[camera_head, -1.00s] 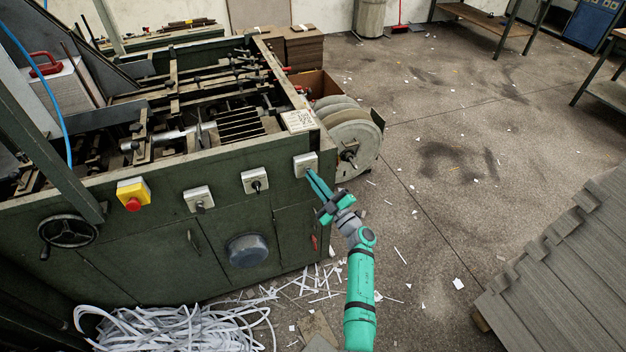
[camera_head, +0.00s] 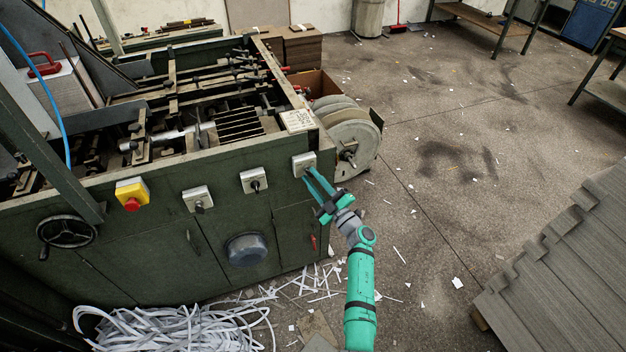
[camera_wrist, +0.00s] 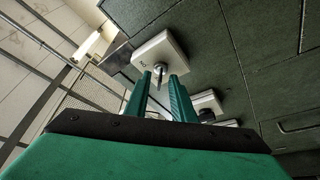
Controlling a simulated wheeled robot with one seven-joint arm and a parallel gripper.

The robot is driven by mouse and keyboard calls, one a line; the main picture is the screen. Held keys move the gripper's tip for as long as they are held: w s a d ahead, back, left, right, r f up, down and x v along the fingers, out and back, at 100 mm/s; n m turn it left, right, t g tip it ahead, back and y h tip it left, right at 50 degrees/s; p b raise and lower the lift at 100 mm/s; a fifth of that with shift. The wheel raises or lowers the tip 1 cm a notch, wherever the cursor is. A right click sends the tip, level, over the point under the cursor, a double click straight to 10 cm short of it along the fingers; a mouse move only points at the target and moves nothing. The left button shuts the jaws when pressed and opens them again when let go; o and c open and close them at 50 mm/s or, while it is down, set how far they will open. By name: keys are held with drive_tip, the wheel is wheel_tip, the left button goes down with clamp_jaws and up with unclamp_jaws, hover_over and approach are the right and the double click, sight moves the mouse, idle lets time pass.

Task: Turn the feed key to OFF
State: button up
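The feed key (camera_wrist: 159,72) is a small metal key that sticks out from a pale square switch box (camera_wrist: 172,48) in the wrist view. Small dark lettering is on the box face beside it. The same box (camera_head: 304,160) is at the right end of the green machine's front in the head view. My gripper (camera_wrist: 160,80) is open, with one green finger on each side of the key and a visible gap. In the head view my gripper (camera_head: 307,173) reaches up to the box, and its fingers hide the key there.
Two more pale switch boxes, one nearer (camera_head: 254,180) and one farther left (camera_head: 198,199), and a yellow box with a red button (camera_head: 132,193) line the machine front. A round grey cover (camera_head: 246,250) is below. Paper strips (camera_head: 180,330) litter the floor.

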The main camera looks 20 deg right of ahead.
drive_tip(key=v, duration=1)
drive_tip(key=shift+s+f, duration=0.25)
drive_tip(key=shift+s, duration=0.1)
drive_tip(key=shift+d, duration=0.1)
drive_tip(key=s+a+f+m+t+h, duration=0.1)
drive_tip(key=s+a+m+h, duration=0.35)
drive_tip(key=s+a, duration=0.55)
drive_tip(key=s+a+f+m+t+h, duration=0.1)
drive_tip(key=s+a+f+m+h, duration=0.15)
drive_tip(key=s+a+m, duration=0.75)
drive_tip(key=s+a+r+g, duration=0.2)
drive_tip(key=s, duration=0.6)
drive_tip(key=s+a+r+g, duration=0.2)
drive_tip(key=s+r, duration=0.1)
drive_tip(key=s, duration=0.6)
drive_tip(key=s+a+r+n+g, duration=0.1)
drive_tip(key=s+a+r+g, duration=0.1)
drive_tip(key=s, duration=0.7)
drive_tip(key=shift+a+r, duration=0.45)
drive_tip(key=shift+a, duration=0.1)
drive_tip(key=shift+s, duration=0.2)
